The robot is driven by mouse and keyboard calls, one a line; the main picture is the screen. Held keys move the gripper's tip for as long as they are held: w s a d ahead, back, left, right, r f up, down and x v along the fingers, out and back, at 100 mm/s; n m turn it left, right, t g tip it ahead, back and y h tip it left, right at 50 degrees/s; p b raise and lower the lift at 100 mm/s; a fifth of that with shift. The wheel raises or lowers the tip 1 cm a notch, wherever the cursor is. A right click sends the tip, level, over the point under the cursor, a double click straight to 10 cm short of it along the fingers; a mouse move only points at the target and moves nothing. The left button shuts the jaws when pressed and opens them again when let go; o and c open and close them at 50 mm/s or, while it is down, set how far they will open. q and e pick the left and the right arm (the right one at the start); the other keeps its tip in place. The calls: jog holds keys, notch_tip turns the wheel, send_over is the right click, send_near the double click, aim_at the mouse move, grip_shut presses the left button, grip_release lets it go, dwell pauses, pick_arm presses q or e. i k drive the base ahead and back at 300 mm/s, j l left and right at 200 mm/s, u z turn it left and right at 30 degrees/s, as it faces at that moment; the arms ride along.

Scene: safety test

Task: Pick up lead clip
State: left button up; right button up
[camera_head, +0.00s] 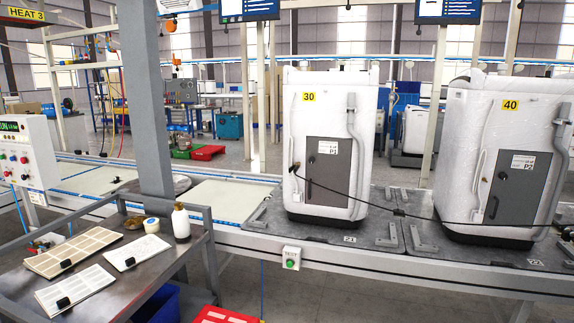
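A dark lead clip (295,168) sits at the left front edge of the white unit marked 30 (300,120), by its pale handle. A thin black lead (345,196) runs from it down to the right, across the unit's grey panel and past the front of the unit marked 40 (478,130). A small dark piece (399,212) sits on the lead between the units. Whether the clip grips the handle or only rests there is too small to tell. Neither of my grippers is in view.
Both units stand on dark pallets (262,222) on a conveyor. A green TEST button (291,263) is on its front rail.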

aim_at(295, 166)
jog(key=i+z, duration=0.1)
jog(key=z, duration=0.4)
jog(key=i+z, duration=0.15)
jog(key=z, duration=0.35)
jog(key=i+j+z, duration=0.1)
jog(key=z, duration=0.4)
jog(key=i+j+z, duration=0.1)
jog(key=z, duration=0.4)
jog(key=i+j+u, duration=0.2)
jog(key=k+j, duration=0.05)
